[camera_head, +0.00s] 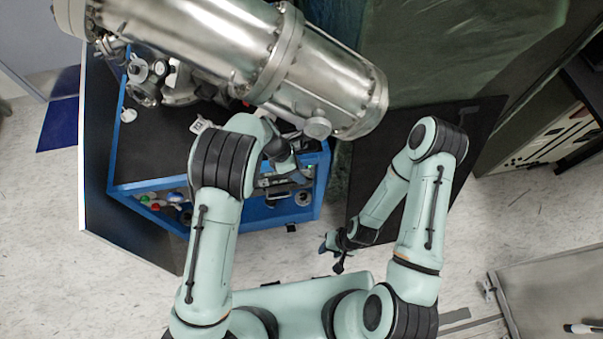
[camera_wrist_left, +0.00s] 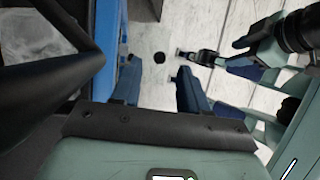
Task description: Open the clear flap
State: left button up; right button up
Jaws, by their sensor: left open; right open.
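A translucent greenish sheet (camera_head: 450,50) hangs at the upper right in the head view. It looks like the clear flap, but I cannot make out its edge or a handle. My left gripper (camera_head: 292,170) is near the front right of the blue cart, below the steel cylinder, and partly hidden. In the left wrist view its two blue fingers (camera_wrist_left: 159,88) are apart with nothing between them. My right gripper (camera_head: 331,254) is open and empty, low over the floor right of the cart. Both grippers are well apart from the sheet.
A large steel cylinder (camera_head: 225,45) lies above the blue cart (camera_head: 150,186), which carries fittings and small bottles. A dark panel (camera_head: 465,118) lies below the sheet. A grey cabinet (camera_head: 555,290) stands at the lower right. Pale floor (camera_head: 505,215) is clear between.

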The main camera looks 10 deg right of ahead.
pick_arm(q)
jog(key=v, duration=0.4)
jog(key=shift+r, duration=0.1)
pick_arm(e)
jog(key=shift+w+r, duration=0.25)
jog(key=shift+w, duration=0.05)
pick_arm(q)
jog(key=s+a+f+m+y, duration=0.1)
jog(key=s+a+f+m, duration=0.2)
jog(key=s+a+f, duration=0.3)
jog(key=s+a+f+m+y, duration=0.1)
jog(key=s+a+f+m, duration=0.15)
jog(key=a+f, duration=0.55)
jog(key=s+a+f+m+t+h, duration=0.1)
jog(key=s+f+m, duration=0.3)
jog(key=s+m, duration=0.5)
jog(key=s+a, duration=0.1)
jog(key=s, duration=0.3)
jog(key=shift+s, duration=0.35)
dwell(0.6)
